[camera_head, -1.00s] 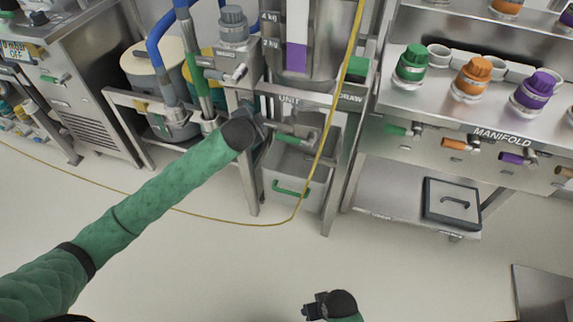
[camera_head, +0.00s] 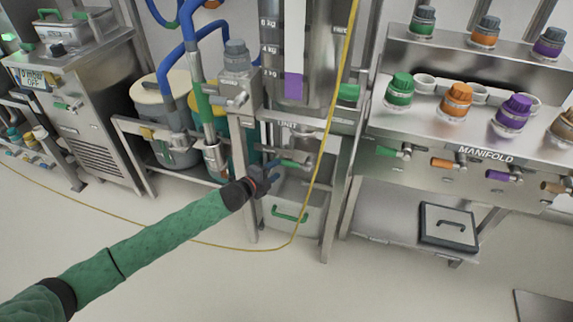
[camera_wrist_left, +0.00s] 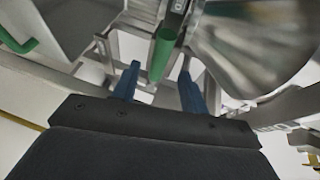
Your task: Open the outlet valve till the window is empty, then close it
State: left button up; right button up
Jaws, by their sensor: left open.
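The outlet valve has a green lever handle (camera_head: 290,163) under the steel vessel of the unit; in the left wrist view the green handle (camera_wrist_left: 163,52) stands just beyond and between the blue fingertips. My left gripper (camera_head: 274,172) is open at the handle's left end, with nothing held between its fingers (camera_wrist_left: 160,75). I cannot tell whether it touches the handle. The window (camera_head: 293,86) is a strip on the vessel with kg marks, showing purple at its lower part. My right gripper is not in view.
A grey bin with a green handle (camera_head: 289,216) stands under the outlet. A yellow hose (camera_head: 327,140) hangs in front of the unit's right side. The manifold bench (camera_head: 470,152) with coloured valves is to the right. The floor in front is clear.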

aim_at(284, 165)
pick_arm(q)
jog(key=shift+x, duration=3.4)
grip_shut()
